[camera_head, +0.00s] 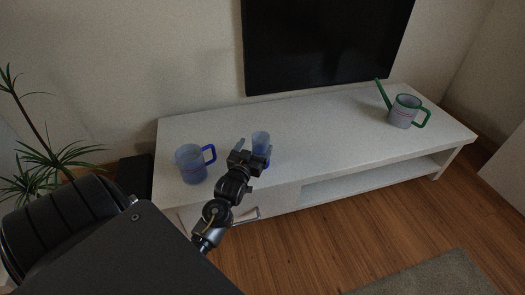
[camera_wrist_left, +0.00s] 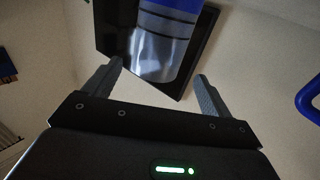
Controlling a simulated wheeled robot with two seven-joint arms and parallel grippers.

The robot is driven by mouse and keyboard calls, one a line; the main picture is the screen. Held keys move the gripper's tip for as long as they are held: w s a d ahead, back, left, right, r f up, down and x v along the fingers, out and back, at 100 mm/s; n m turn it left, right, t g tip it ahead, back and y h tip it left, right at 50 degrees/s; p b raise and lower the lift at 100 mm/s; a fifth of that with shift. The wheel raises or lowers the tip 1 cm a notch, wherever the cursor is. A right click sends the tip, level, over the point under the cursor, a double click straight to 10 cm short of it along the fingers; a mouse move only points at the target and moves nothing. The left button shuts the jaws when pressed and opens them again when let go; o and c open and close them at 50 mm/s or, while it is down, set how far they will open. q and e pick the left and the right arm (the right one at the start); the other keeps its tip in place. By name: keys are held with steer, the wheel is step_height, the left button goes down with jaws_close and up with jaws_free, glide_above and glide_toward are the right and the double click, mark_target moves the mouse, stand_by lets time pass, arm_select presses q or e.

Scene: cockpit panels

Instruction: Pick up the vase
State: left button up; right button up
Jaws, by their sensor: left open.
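The vase (camera_head: 261,139) is a clear bluish cup shape with a darker blue lower part, standing upright on the white TV bench (camera_head: 330,128). My left gripper (camera_head: 254,150) is open at the front of the vase and hides part of it in the head view. In the left wrist view the vase (camera_wrist_left: 168,38), with blue and grey bands, appears between and beyond the two open fingers (camera_wrist_left: 157,82). I cannot tell whether a finger touches it. My right gripper is not in view.
A blue mug with a handle (camera_head: 190,165) stands left of the vase, close to my left arm. A watering can with green spout and handle (camera_head: 404,112) stands at the bench's right end. A black television (camera_head: 325,40) is behind. The bench between vase and can is clear.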

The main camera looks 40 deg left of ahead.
mark_target(264, 133)
arm_select(q)
steer(key=shift+w+a, duration=0.3)
steer(key=shift+w, duration=0.35)
steer(key=b+x, duration=0.2)
steer(key=x, duration=0.2)
steer(key=shift+w+d+f+b, duration=0.1)
steer(key=shift+w+d+b, duration=0.05)
steer(key=shift+w+b, duration=0.3)
steer(key=shift+w, duration=0.2)
steer(key=shift+c, duration=0.4)
steer(key=c, duration=1.4)
steer(key=shift+c, duration=1.1)
steer(key=shift+r, duration=0.25)
